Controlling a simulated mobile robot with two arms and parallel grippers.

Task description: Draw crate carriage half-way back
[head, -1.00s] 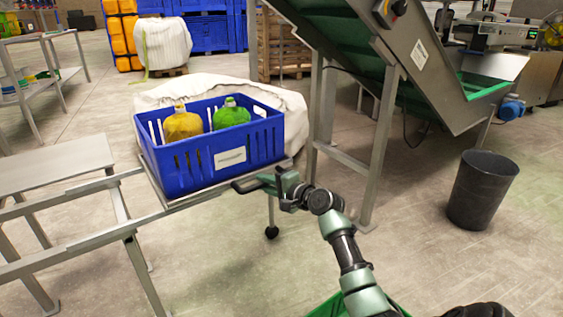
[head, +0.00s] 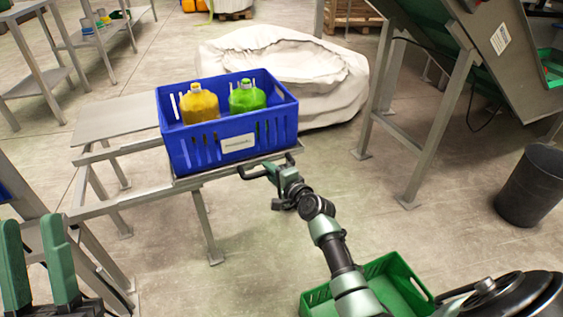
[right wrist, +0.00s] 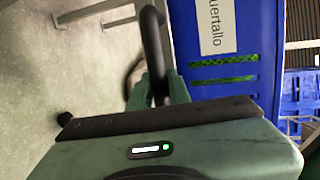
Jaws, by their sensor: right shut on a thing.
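The crate carriage (head: 186,182) is a thin grey metal plate on the rails of a metal frame. A blue crate (head: 205,151) with a white label sits upright on it, holding a yellow-orange jug (head: 200,106) and a green jug (head: 247,98). My right gripper (head: 268,173) is at the front right edge of the carriage, shut on its dark handle. In the right wrist view the handle (right wrist: 153,45) passes between the fingers, beside the crate (right wrist: 218,75). My left gripper (head: 38,262) is at the lower left, fingers apart, empty and clear of the carriage.
A grey bench top (head: 115,115) lies behind the rails (head: 95,210). A large white sack (head: 320,85) stands behind the crate. A conveyor leg (head: 430,140) and a black bin (head: 533,188) are to the right. A green crate (head: 395,270) is low in front.

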